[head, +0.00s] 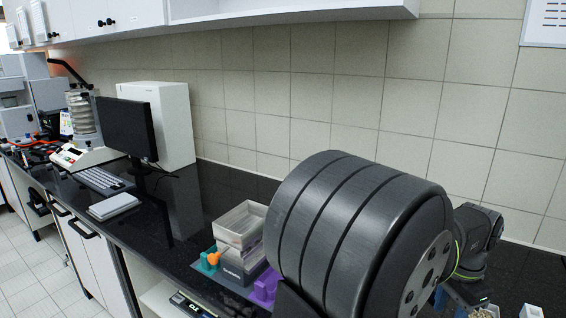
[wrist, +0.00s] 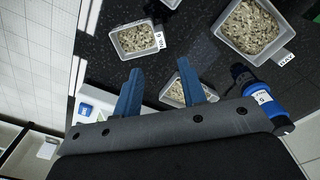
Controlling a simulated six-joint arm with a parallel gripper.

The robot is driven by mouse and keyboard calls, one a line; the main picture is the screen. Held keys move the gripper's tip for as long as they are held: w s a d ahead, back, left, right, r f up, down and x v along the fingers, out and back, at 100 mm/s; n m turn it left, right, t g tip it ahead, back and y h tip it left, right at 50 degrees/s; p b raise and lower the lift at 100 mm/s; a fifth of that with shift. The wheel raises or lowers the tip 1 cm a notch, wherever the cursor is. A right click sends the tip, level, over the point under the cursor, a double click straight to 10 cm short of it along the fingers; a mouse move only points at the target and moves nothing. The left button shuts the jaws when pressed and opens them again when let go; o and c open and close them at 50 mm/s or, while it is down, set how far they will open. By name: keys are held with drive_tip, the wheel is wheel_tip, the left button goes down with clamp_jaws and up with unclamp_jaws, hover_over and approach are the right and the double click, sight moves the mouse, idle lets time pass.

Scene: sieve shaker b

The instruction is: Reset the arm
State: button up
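My gripper (wrist: 160,68) shows in the wrist view with its two blue fingers apart and nothing between them. It is above the dark countertop (wrist: 115,65). Behind the right finger is a small tray of pale grains (wrist: 172,93), partly hidden. In the head view my large dark arm link fills the right front and hides much of the counter; I cannot make out the gripper's fingers there.
The wrist view shows a labelled tray of grains (wrist: 137,40), a larger tray (wrist: 250,28) and a blue-black labelled object (wrist: 262,92). The head view shows stacked trays (head: 240,225), a purple block (head: 266,285), a monitor (head: 127,127), a keyboard (head: 103,181) and a sieve shaker (head: 83,120).

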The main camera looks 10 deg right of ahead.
wheel_tip(320, 180, down, 13)
drive_tip(key=shift+s+r, duration=0.1)
drive_tip(key=r, duration=0.5)
drive_tip(key=shift+s, duration=0.35)
drive_tip(key=s+r, duration=0.7)
drive_tip(key=s, duration=0.4)
drive_tip(key=w+a+r+n, duration=0.3)
drive_tip(key=w+a, duration=0.5)
drive_tip(key=w, duration=0.5)
drive_tip(key=w+a+r+n, duration=0.3)
drive_tip(key=w+a, duration=0.6)
drive_tip(key=w, duration=0.5)
drive_tip(key=shift+w+a, duration=0.2)
drive_tip(key=shift+w, duration=0.1)
drive_tip(key=shift+o, duration=0.2)
